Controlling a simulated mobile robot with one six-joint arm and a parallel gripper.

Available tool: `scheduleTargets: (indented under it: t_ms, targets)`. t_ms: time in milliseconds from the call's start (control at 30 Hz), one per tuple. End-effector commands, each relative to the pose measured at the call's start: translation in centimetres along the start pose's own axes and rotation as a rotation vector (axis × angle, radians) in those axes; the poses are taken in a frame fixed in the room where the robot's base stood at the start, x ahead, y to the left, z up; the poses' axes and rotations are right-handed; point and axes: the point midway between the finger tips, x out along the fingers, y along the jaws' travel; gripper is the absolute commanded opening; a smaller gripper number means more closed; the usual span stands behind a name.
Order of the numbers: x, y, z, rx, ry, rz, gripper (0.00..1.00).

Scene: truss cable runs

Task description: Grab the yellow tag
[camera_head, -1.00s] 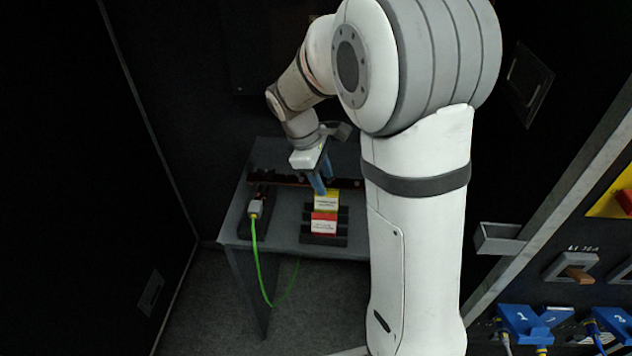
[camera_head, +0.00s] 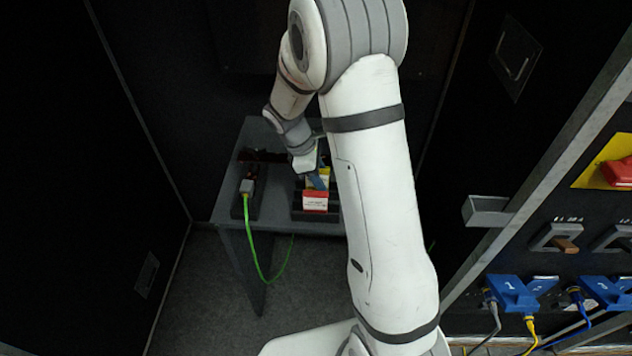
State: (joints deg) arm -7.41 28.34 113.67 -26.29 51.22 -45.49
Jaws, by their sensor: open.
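The yellow tag (camera_head: 321,174) stands in a dark rack (camera_head: 300,213) on a small grey table. My arm and gripper cover part of it. A red tag with a white label (camera_head: 315,202) stands in the same rack, in front of the yellow one.
A green cable (camera_head: 252,245) hangs from a plug (camera_head: 247,187) on the table's left side. A dark wall panel stands at left. At right are a metal bin (camera_head: 486,211), blue cable holders (camera_head: 514,293) and a red switch (camera_head: 618,171).

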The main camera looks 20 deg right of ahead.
Motion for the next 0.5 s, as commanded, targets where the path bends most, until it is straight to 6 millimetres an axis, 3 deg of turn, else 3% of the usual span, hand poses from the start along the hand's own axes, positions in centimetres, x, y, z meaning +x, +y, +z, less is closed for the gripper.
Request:
scheduleTargets:
  t_ms: [167,500]
  targets:
    - [-0.01,0.0,-0.01,0.0,0.0,0.001,0.42]
    - [-0.05,-0.01,-0.04,0.0,0.0,0.001,0.14]
